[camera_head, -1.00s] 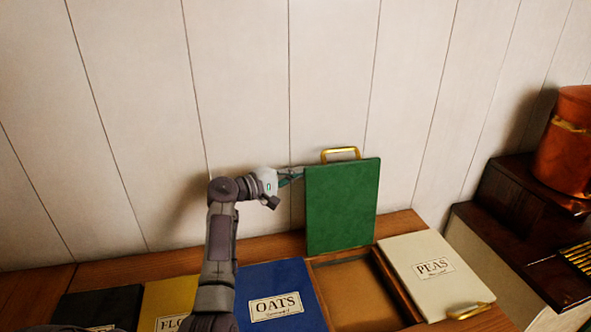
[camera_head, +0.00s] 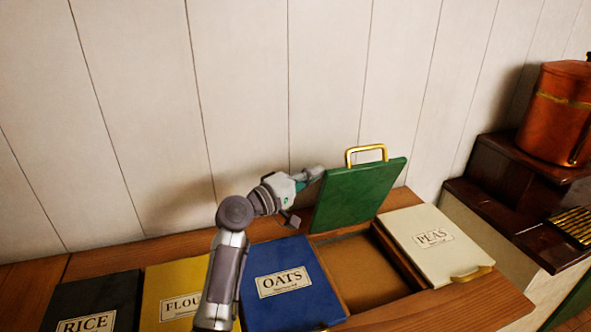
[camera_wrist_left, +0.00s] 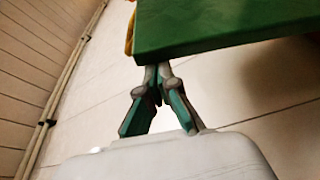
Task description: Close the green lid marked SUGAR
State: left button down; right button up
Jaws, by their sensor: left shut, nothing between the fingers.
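The green lid (camera_head: 358,192) stands raised at the back of its open bin, tilted forward from the wall, with a brass handle (camera_head: 366,149) on its top edge. No SUGAR marking shows on the face in view. My left gripper (camera_head: 315,176) is shut and empty at the lid's left edge, its tips partly hidden behind the lid. In the left wrist view, the shut fingertips (camera_wrist_left: 156,68) are at the underside of the green lid (camera_wrist_left: 220,28); I cannot tell whether they touch it. The open bin (camera_head: 365,270) shows a brown inside. My right gripper is not in view.
Shut lids flank the bin: blue OATS (camera_head: 290,283) on the left, white PEAS (camera_head: 432,240) on the right. Yellow FLOUR (camera_head: 172,290) and black RICE (camera_head: 98,303) lie farther left. A copper pot (camera_head: 556,115) stands on dark steps at right.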

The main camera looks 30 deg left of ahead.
pick_arm(q)
jog(key=s+d+f+b, duration=0.2)
jog(key=s+d+f, duration=0.6)
jog(key=d, duration=0.2)
jog(key=shift+s+f+b, duration=0.2)
jog(key=shift+f+b, duration=0.05)
jog(key=shift+b, duration=0.05)
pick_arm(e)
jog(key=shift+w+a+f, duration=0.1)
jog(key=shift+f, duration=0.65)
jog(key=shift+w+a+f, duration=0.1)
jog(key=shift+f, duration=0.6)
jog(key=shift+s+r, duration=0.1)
